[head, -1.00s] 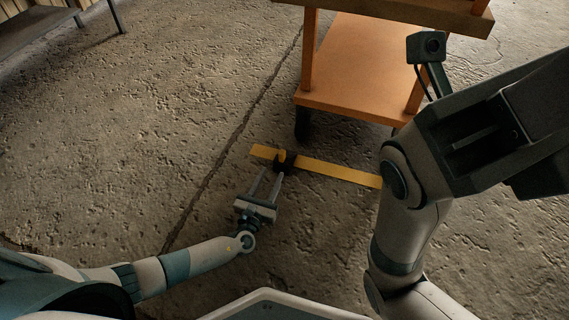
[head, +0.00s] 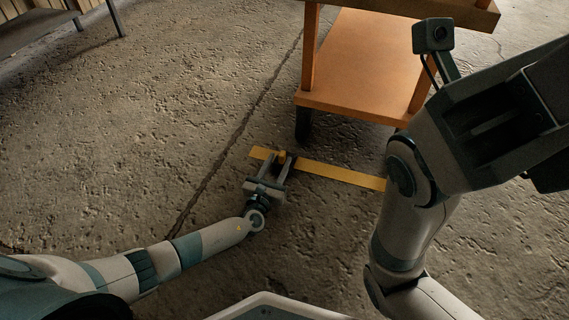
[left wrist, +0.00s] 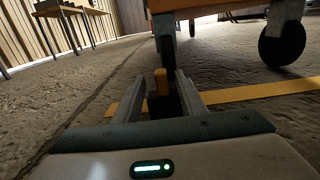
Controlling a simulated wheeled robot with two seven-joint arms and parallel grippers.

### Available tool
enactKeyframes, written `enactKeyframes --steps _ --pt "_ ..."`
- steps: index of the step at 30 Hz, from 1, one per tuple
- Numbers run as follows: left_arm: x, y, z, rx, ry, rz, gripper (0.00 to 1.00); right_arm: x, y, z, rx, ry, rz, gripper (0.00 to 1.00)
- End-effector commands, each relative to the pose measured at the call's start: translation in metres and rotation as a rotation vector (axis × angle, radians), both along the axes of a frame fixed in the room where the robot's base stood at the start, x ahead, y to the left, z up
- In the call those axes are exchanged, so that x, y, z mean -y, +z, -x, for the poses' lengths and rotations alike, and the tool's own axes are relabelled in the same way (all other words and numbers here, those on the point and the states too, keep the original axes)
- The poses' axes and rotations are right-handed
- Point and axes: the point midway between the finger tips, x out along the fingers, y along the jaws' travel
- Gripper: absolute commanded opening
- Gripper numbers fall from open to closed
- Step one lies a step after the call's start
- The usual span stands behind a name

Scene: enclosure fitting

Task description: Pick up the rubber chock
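The rubber chock (head: 281,156) is a small dark block with a yellow upright part on top. It is on the concrete floor at the yellow strip, in front of the orange cart. In the left wrist view, its yellow part (left wrist: 161,82) stands upright between the fingers, with the dark body below. My left gripper (head: 281,160) is low over the floor, with one finger on each side of the chock. The fingers look apart; whether either touches the chock is hard to tell. My right arm fills the right side of the head view, but its fingers do not show.
An orange cart (head: 350,75) on dark wheels stands just beyond the chock; one wheel (left wrist: 282,42) shows at right in the left wrist view. A yellow strip (head: 340,174) runs along the floor. The floor to the left is clear up to a table far off.

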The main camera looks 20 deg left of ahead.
Motion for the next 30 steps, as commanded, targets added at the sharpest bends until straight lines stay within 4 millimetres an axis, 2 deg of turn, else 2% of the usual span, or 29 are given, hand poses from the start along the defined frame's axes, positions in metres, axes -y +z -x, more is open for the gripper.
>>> enactKeyframes --steps 6,12,27,30 --pt "0.004 -0.002 -0.026 0.003 -0.001 0.001 0.38 -0.002 -0.016 0.0 0.0 0.003 0.014 0.31" --pt "0.003 0.0 -0.043 0.001 0.0 -0.001 0.38 -0.003 -0.014 0.004 0.017 0.004 0.019 0.31" --pt "0.003 0.001 -0.044 0.001 0.0 -0.001 0.38 -0.001 -0.011 0.005 0.019 0.005 0.012 0.31" --pt "0.003 0.001 -0.044 0.001 0.0 -0.001 0.14 -0.001 -0.012 0.005 0.017 0.004 0.012 0.31"
